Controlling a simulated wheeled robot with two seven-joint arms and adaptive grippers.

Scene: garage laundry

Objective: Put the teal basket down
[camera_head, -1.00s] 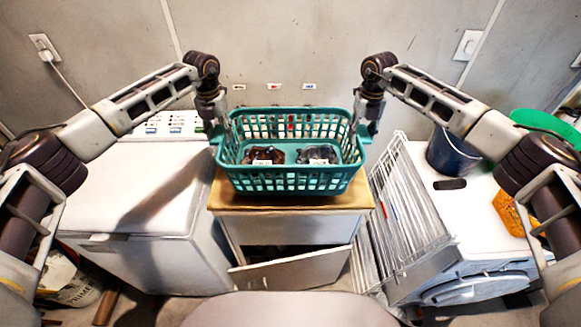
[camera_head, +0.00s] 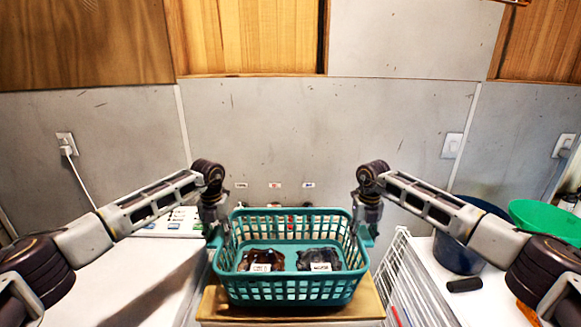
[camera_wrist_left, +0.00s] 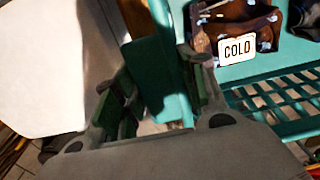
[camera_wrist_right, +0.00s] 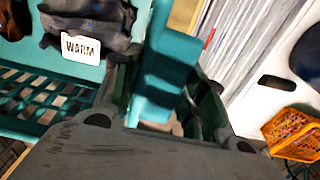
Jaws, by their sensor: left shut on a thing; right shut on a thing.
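The teal basket (camera_head: 290,292) is level above the wooden top (camera_head: 215,303) of a small cabinet; I cannot tell whether its base touches that top. In it lie a brown bundle (camera_head: 262,261) and a dark grey bundle (camera_head: 318,260). Their tags read COLD in the left wrist view (camera_wrist_left: 237,49) and WARM in the right wrist view (camera_wrist_right: 80,47). My left gripper (camera_head: 217,235) is shut on the basket's left side. My right gripper (camera_head: 364,236) is shut on its right side. The wrist views show teal plastic between the fingers of each.
A white appliance (camera_head: 110,280) stands left of the cabinet. A white wire rack (camera_head: 400,285) stands close on the right. Further right, a white machine top carries a dark blue bucket (camera_head: 457,258) and a black object (camera_head: 465,285). A green basin (camera_head: 545,222) is behind them.

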